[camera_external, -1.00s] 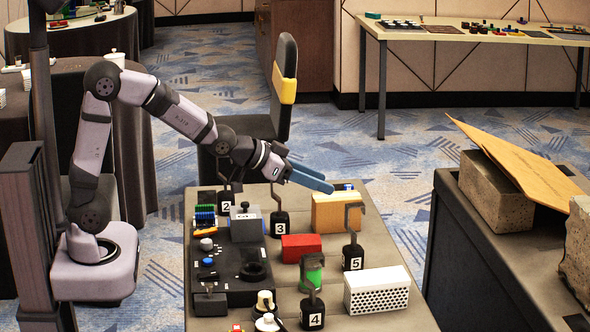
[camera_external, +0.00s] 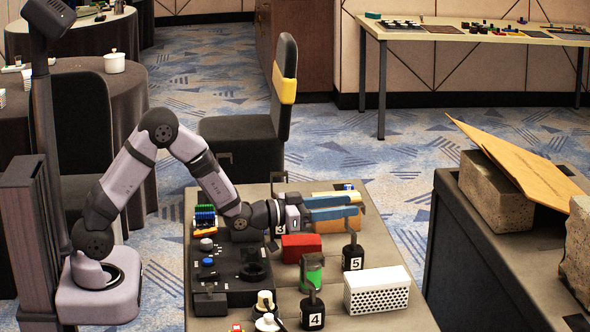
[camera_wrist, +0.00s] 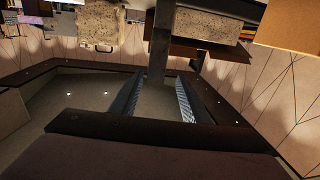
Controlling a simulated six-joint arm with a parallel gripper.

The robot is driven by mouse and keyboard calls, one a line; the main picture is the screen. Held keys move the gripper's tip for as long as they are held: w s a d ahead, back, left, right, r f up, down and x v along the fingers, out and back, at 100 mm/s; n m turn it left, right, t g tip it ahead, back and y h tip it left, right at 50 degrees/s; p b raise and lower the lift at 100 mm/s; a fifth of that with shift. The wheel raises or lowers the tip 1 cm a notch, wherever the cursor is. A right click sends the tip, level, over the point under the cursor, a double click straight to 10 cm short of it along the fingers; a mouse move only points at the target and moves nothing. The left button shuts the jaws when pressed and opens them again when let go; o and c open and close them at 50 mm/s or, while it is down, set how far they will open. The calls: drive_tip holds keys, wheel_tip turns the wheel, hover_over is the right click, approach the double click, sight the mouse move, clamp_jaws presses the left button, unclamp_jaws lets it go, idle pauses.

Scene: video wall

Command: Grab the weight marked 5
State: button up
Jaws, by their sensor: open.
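The weight marked 5 (camera_external: 352,257) is a black block with a white label, standing upright on the grey table in the external view.
A red block (camera_external: 301,248), a green cylinder (camera_external: 312,271), the weight marked 4 (camera_external: 312,314) and a white perforated box (camera_external: 377,290) stand nearby. A wooden block (camera_external: 335,224) is behind my fingers. The weight marked 3 (camera_external: 280,233) is partly hidden by my wrist.

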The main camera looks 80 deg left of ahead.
sight(364, 205)
drive_tip(key=shift+w, duration=1.05)
drive_tip(key=shift+w+d+p, duration=0.1)
drive_tip(key=shift+w+p, duration=0.55)
drive_tip(key=shift+w, duration=2)
clamp_jaws()
drive_tip(key=shift+r, duration=0.2)
